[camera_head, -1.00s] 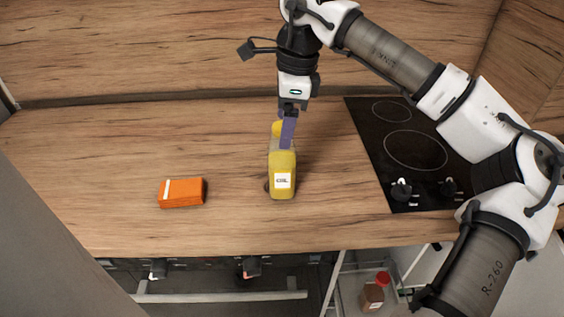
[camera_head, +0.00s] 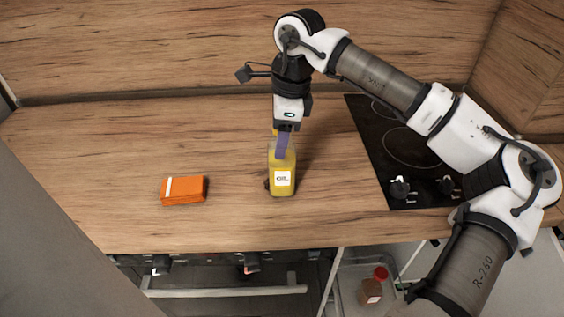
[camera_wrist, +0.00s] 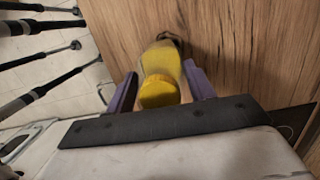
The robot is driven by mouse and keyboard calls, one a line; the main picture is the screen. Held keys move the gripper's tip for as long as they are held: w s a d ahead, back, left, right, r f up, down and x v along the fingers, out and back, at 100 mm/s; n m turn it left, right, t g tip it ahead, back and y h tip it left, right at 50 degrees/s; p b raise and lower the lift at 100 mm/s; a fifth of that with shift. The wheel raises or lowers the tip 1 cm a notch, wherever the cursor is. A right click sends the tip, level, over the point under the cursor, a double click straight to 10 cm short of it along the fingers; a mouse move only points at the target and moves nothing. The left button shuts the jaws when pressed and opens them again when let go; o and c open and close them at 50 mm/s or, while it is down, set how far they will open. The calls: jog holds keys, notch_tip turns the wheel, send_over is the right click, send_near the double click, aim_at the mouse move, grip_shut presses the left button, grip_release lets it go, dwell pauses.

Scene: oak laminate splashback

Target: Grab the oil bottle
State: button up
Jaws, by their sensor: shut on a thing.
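The oil bottle (camera_head: 282,181) is yellow with a white label reading "OIL" and stands upright on the wooden counter in the head view. My gripper (camera_head: 282,150) comes down on it from above and is shut on its upper part. In the wrist view the bottle's yellow cap (camera_wrist: 158,91) shows between the two purple fingers of my gripper (camera_wrist: 161,85), one on each side. The bottle's top is partly hidden by my gripper in the head view.
An orange box (camera_head: 184,190) lies on the counter (camera_head: 100,150) to the left. A black cooktop (camera_head: 412,150) is at the right. Below the front edge, a red-capped brown bottle (camera_head: 372,289) sits in an open drawer. The counter's left part is clear.

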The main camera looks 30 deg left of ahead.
jog(key=shift+r, duration=0.1)
grip_shut()
